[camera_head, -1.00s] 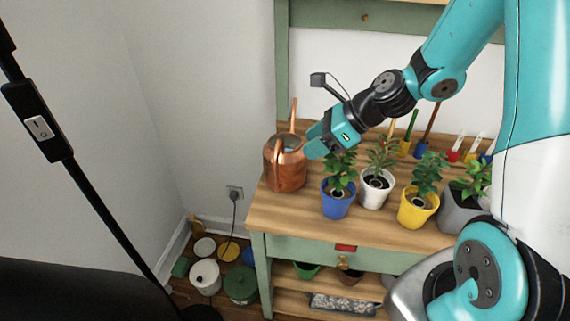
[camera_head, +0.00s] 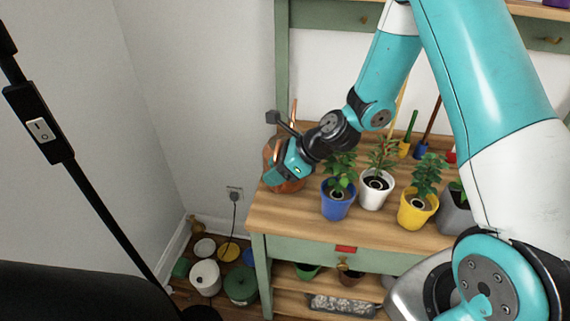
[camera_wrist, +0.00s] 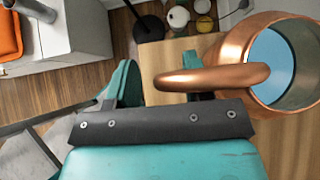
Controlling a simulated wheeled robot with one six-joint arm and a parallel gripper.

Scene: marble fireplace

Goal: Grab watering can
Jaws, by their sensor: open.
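The copper watering can (camera_head: 290,187) stands at the left end of the wooden bench top. My gripper (camera_head: 274,173) is in front of it in the head view and hides much of its body. In the wrist view, the can (camera_wrist: 237,45) is at the right, with its round opening showing blue inside. Its curved copper handle (camera_wrist: 205,78) reaches left, its end lying between my teal fingers and overlapping the right one. The left finger (camera_wrist: 122,85) is clear of the handle. The fingers are apart, and the right one is mostly hidden, so contact cannot be told.
Potted plants in a blue pot (camera_head: 337,204), a white pot (camera_head: 376,194) and a yellow pot (camera_head: 416,211) stand right of the can, close to my arm. Small tools stand behind them. Several containers (camera_head: 240,284) are on the floor left of the bench (camera_head: 300,228).

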